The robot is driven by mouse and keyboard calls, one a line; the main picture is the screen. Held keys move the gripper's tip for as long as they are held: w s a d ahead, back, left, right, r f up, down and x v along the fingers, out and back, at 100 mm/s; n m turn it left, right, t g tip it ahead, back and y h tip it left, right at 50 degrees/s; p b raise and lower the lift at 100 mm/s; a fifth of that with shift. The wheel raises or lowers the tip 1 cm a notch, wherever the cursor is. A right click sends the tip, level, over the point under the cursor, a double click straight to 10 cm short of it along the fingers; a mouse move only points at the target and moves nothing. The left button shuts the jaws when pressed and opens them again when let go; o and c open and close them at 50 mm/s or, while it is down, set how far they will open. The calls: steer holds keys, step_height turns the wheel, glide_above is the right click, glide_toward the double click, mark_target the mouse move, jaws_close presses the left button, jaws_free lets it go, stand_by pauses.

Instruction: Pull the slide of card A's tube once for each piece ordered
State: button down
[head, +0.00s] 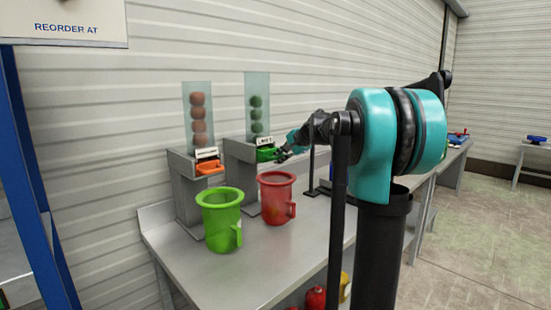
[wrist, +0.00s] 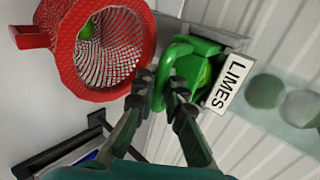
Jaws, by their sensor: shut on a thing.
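The limes tube (head: 258,105) is clear, holds several green fruits and stands at the back of the table above a green slide (head: 267,154). Its label (wrist: 228,85) reads LIMES in the wrist view. My gripper (wrist: 167,88) is shut on the green slide's handle. It also shows in the head view (head: 284,153), at the slide's right. A second clear tube (head: 198,115) with several brownish-orange fruits stands to the left, above an orange slide (head: 210,167). A red mug (head: 276,200) stands below the limes slide, with one green fruit (wrist: 87,30) inside. No card marked A is readable.
A green mug (head: 220,222) stands below the orange slide. A sign (head: 65,25) reading REORDER AT is cut off at top left. Grey table (head: 235,275) is bare in front of the mugs. Red and yellow things (head: 315,297) sit low, partly behind my arm.

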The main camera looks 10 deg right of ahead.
mark_target(272, 155)
steer(key=s+d, duration=0.4)
steer(key=s, duration=0.1)
steer(key=shift+s, duration=0.15)
stand_by(0.5)
stand_by(0.6)
steer(key=shift+w+a, duration=1)
steer(key=shift+w, duration=0.4)
steer(key=shift+w+a, duration=1)
steer(key=shift+w, duration=0.45)
steer(key=shift+w+a, duration=1)
steer(key=shift+w, duration=0.4)
steer(key=s+d, duration=0.6)
steer(key=s, duration=0.2)
steer(key=shift+s, duration=0.25)
